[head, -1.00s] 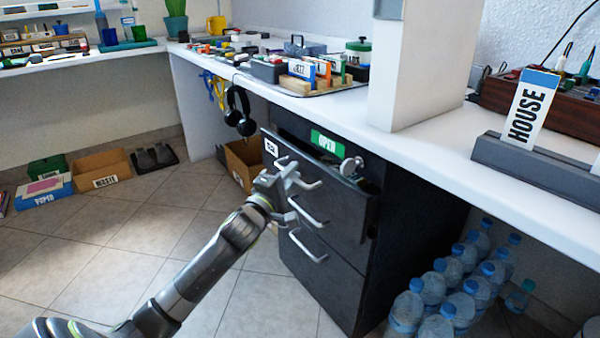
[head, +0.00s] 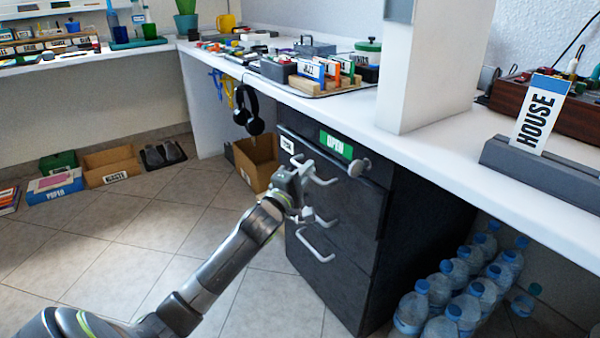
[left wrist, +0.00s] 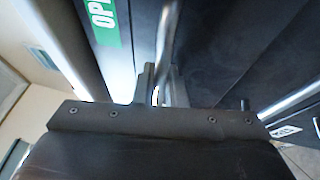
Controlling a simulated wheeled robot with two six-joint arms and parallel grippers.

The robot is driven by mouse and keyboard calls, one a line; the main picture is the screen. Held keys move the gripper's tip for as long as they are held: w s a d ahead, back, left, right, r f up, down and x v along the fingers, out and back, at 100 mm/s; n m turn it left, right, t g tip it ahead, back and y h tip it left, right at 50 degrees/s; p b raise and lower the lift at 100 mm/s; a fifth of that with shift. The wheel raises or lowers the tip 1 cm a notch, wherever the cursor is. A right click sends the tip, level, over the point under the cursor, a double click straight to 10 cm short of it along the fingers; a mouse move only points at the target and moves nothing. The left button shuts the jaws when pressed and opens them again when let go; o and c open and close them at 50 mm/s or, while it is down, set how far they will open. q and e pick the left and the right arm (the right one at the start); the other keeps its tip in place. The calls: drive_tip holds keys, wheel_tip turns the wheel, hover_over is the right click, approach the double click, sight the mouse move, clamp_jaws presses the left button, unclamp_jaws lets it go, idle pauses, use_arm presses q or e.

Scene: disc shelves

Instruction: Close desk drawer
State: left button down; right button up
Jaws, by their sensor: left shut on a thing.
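The dark desk drawer unit (head: 345,275) stands under the white desk and has grey bar handles. My right gripper is not in view.
Several water bottles (head: 412,310) stand on the floor right of the drawer unit. A cardboard box (head: 255,165) is left of it, under hanging headphones (head: 247,110). The white desk top (head: 440,150) overhangs the unit.

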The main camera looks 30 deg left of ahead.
use_arm(q)
drive_tip(key=shift+w+d+r, duration=0.1)
drive_tip(key=shift+w+d, duration=0.15)
drive_tip(key=shift+w, duration=0.5)
drive_tip(key=c, duration=1.9)
unclamp_jaws()
drive_tip(key=shift+o, duration=0.6)
drive_tip(key=shift+w, duration=0.15)
